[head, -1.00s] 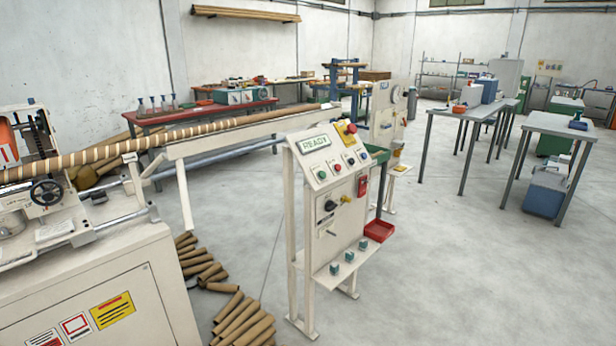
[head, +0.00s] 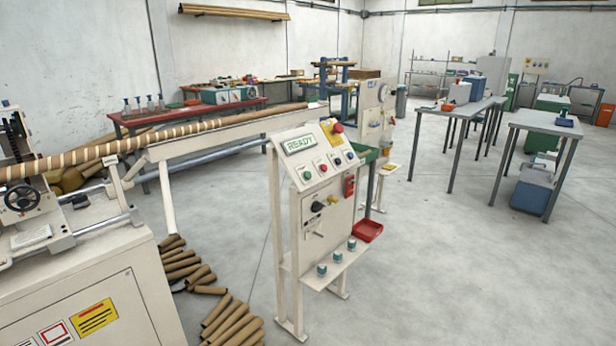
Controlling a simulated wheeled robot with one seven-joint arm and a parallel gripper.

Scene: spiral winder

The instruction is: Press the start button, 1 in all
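A cream control panel (head: 292,212) stands on legs in the middle of the head view. Its sloped top has a screen (head: 300,143) reading READY. Below the screen are a green button (head: 307,175), a red button (head: 322,167) and further small controls to the right. I take the green one to be the start button, but its label is too small to read. A red mushroom knob (head: 338,128) on a yellow plate sits at the panel's top right. My gripper is not in view.
A winding machine (head: 80,290) with a long striped tube (head: 190,127) stands on the left. Cardboard tubes (head: 232,322) lie on the floor left of the panel. A red tray (head: 368,231) is at its right. Grey tables (head: 460,107) stand farther right. Open floor (head: 440,270) lies right of the panel.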

